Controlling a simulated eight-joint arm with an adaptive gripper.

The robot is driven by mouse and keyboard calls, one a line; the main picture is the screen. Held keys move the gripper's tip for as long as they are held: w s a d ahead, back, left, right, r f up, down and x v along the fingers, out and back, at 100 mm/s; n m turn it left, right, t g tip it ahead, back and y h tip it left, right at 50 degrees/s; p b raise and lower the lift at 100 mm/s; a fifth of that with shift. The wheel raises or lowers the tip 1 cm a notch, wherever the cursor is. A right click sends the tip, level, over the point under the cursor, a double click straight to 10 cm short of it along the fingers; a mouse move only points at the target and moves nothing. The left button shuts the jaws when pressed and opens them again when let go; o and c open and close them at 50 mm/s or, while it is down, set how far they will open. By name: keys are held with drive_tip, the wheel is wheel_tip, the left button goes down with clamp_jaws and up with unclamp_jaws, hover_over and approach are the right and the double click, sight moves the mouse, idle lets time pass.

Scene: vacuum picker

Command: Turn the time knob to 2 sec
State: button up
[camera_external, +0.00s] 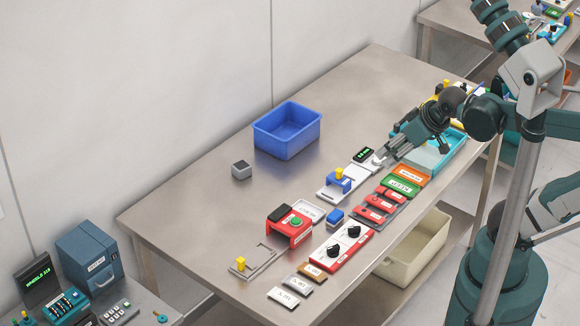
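A red-edged panel with a white face (342,246) lies near the front edge of the table. It carries two black knobs, an upper knob (353,232) and a lower knob (333,251). Their labels and pointer settings are too small to read, so I cannot tell which is the time knob. My gripper (380,160) is over the table, up and to the right of the panel, well apart from both knobs. It is near a small black display with green digits (364,154). Its fingertips are too small to show whether they are open.
A blue bin (287,131) and a grey cube (241,170) stand farther back. The back left is clear.

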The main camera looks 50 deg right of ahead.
drive_tip(key=shift+w+a+f+n+g, duration=0.75)
drive_tip(key=shift+w+f+n, duration=0.2)
drive_tip(key=shift+f, duration=0.3)
drive_tip(key=n+g+p, duration=0.3)
drive_tip(key=n+g, duration=0.3)
drive_tip(key=n, duration=0.1)
hover_over(359, 227)
drive_tip(key=shift+t, duration=0.25)
drive_tip(key=shift+f, duration=6.85)
drive_tip(key=shift+f+b, duration=0.95)
drive_tip(key=shift+f, duration=2.95)
clamp_jaws()
